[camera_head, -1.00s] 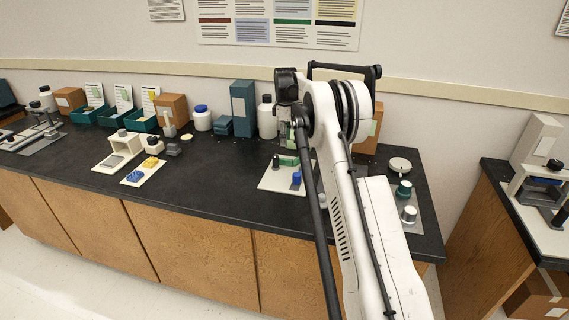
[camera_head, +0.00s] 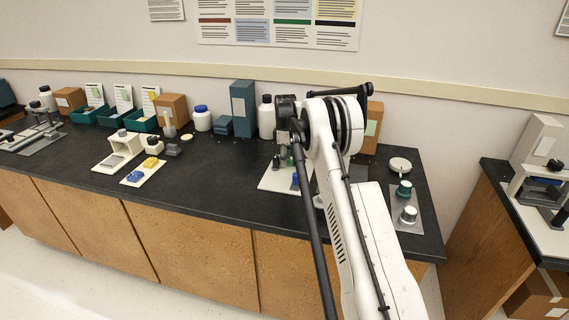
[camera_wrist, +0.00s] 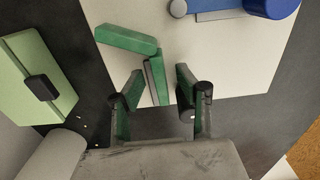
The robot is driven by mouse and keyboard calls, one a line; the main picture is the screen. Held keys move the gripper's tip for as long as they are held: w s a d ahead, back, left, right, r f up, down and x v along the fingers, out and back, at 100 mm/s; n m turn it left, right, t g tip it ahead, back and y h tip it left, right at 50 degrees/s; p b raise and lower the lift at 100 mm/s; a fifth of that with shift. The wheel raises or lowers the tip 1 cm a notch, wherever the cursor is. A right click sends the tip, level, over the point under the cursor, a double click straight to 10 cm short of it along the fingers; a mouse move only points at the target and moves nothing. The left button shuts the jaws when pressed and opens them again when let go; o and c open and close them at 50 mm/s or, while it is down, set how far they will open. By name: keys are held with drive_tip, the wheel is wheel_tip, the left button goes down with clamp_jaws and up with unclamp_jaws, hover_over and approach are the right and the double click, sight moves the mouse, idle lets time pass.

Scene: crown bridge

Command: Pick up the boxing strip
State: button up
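Two green bars lie close together at an angle on the white board (camera_wrist: 230,65) in the wrist view. One green bar (camera_wrist: 126,38) is farther from my gripper. The other, a narrower green strip with a grey side (camera_wrist: 158,78), points toward my gripper; I take these as the boxing strip but cannot tell which bar it is. My gripper (camera_wrist: 157,88) is open, with green-padded fingers apart on either side of the narrower strip's near end. I cannot tell whether they touch it. In the head view the white board (camera_head: 272,182) is partly hidden by my arm.
A blue round part (camera_wrist: 272,6) sits on the board, also seen in the head view (camera_head: 295,181). A light-green panel with a dark knob (camera_wrist: 38,85) is left of the board. White bottle (camera_head: 266,118) and teal box (camera_head: 243,108) stand behind.

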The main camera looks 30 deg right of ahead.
clamp_jaws()
